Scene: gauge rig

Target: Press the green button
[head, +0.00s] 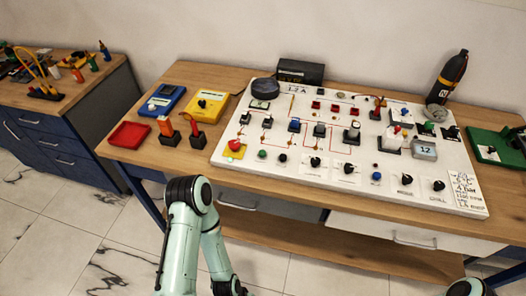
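A small round green button (262,154) is on the front left of the white board (330,190), between a red mushroom button on a yellow base (235,148) and a small black button (283,158). It is uncovered and nothing touches it. My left arm rises from the bottom in front of the table and bends back down, with its gripper outside the picture.
The board stands on a wooden table (180,80) with drawers below. A red tray (129,135), blue and yellow devices and two upright tools are left of it. Several knobs, switches and a black bottle (452,76) crowd its middle and back right.

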